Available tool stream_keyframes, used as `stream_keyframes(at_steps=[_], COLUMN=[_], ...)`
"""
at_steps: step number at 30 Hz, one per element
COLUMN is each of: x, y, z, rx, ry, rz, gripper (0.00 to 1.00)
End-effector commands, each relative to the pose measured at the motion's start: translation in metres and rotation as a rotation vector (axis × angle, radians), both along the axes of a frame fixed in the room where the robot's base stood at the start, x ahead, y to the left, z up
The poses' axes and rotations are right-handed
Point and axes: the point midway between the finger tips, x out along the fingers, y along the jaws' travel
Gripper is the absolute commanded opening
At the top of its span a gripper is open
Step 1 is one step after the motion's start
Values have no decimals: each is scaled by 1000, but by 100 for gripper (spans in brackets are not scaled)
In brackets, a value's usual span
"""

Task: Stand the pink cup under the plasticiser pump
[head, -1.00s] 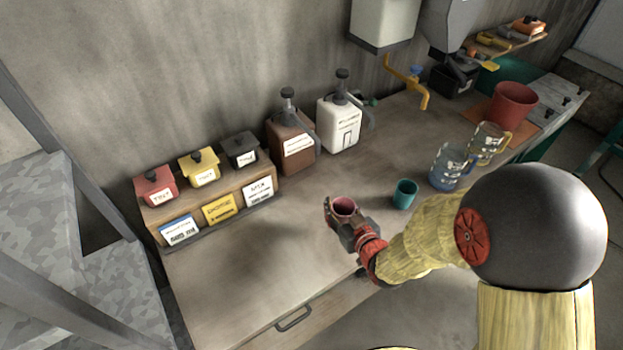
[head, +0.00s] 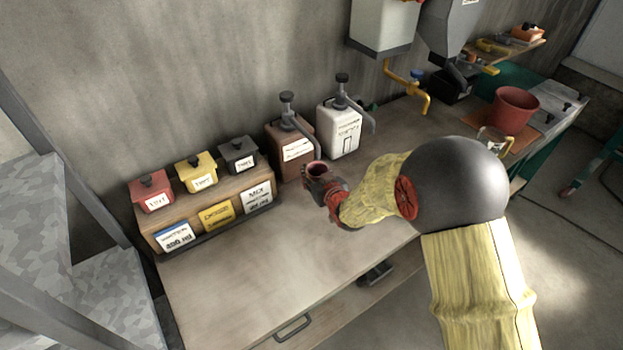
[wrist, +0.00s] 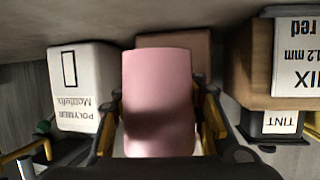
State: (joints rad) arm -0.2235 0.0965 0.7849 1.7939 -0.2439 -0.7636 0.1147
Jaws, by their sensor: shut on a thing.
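The pink cup (head: 317,169) is upright in my gripper (head: 318,183), near the brown pump bottle's front right side in the head view. In the wrist view the pink cup (wrist: 158,100) fills the middle between the fingers of my gripper (wrist: 160,125). The brown pump bottle (head: 281,146) has a grey pump head, and its spout (head: 309,138) ends right by the cup's rim in the picture. Its label is too small to read. The bottle (wrist: 196,46) shows partly behind the cup in the wrist view. I cannot tell whether the cup touches the bench.
A white pump bottle (head: 337,132), labelled polymer in the wrist view, stands right of the brown one. A wooden rack (head: 262,178) with tint boxes and labelled bins is at left. The front of the bench (head: 270,275) is clear. A red bucket (head: 515,107) is far right.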

Motion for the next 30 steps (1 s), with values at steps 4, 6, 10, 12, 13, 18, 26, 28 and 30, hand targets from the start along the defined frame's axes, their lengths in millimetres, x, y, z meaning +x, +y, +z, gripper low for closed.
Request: stream_keyframes(at_steps=[4, 6, 10, 12, 13, 18, 26, 28, 30], x=[-1, -1, -1, -1, -1, -1, -1, -1, -1], y=[0, 0, -1, -1, -1, -1, -1, -1, 0], z=[-24, -29, -28, -28, -28, -33, -40, -41, -40], rx=[0, 0, 1, 0, 0, 0, 0, 0, 0], ry=[3, 2, 0, 1, 1, 1, 1, 1, 1], rz=[0, 0, -1, 0, 0, 0, 0, 0, 0], gripper=[13, 13, 13, 13, 13, 13, 13, 13, 13])
